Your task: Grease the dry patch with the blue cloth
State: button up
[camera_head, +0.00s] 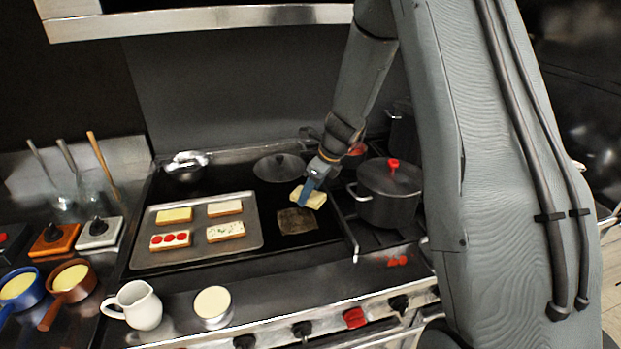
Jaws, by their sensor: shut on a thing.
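My gripper (322,171) is over the dark griddle, pointing down and left. It is shut on a small blue piece that looks like the blue cloth (307,190); the arm and angle hide much of the grip. The cloth's lower end overlaps a pale yellow slab (316,201) in the picture; I cannot tell whether they touch. The dry patch (297,221) is a dull brownish square on the griddle, just below and left of the cloth in the picture. The cloth appears apart from the patch.
A metal tray (255,238) with several topped bread slices lies left of the patch. A white jug (139,305) and a cream-filled cup (212,304) stand at the front.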

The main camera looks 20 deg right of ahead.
jog(key=shift+r+p, duration=0.4)
jog(key=shift+r, duration=1)
